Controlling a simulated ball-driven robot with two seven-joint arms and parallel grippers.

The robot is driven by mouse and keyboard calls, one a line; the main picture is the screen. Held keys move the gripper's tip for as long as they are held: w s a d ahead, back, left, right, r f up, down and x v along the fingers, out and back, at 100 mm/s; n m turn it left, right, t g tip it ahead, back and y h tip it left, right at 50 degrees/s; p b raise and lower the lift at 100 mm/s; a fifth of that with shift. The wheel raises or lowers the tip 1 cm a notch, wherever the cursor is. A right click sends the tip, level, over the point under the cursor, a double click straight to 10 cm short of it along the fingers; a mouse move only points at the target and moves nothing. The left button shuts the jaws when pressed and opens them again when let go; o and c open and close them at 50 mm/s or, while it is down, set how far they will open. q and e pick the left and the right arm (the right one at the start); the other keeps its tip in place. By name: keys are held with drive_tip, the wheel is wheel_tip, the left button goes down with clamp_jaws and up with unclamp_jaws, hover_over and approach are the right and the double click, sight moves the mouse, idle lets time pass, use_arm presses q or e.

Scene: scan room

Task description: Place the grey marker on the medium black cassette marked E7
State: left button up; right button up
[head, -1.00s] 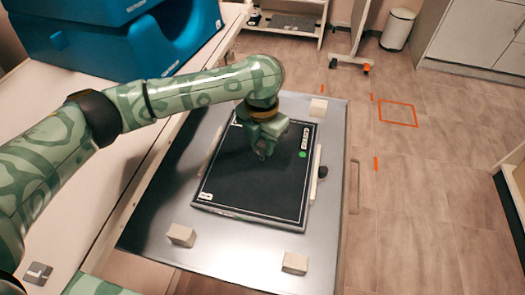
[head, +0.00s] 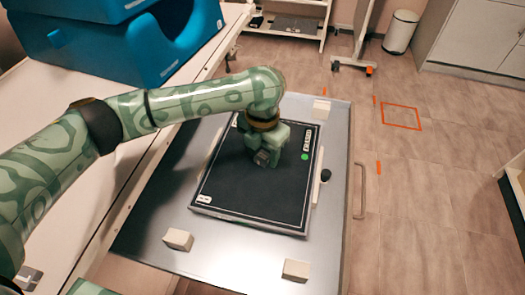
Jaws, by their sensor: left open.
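The black cassette (head: 250,195) lies flat on a grey metal tabletop. It has a thin pale border line, a white label and a green dot at its right edge, and a small white label at its near left corner. The lettering is too small to read for sure. My left gripper (head: 264,160) is over the far middle part of the cassette, pointing down, with its jaws open. A small grey piece shows at its fingertips; I cannot tell whether it is the grey marker or part of the fingers. My right gripper is not in view.
Pale blocks stand on the tabletop at near left (head: 178,239), near right (head: 296,269) and far right (head: 321,106). A small dark knob (head: 325,175) sits right of the cassette.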

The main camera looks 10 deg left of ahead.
sight(263, 157)
use_arm(q)
wheel_tip(263, 157, up, 12)
drive_tip(key=p, duration=0.5)
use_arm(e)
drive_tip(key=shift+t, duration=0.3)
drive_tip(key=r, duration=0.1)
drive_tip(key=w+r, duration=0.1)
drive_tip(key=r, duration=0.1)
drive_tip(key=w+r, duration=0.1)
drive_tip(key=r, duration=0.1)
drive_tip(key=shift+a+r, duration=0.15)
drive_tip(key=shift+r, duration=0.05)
use_arm(q)
drive_tip(key=shift+s+f, duration=0.1)
drive_tip(key=shift+f, duration=0.1)
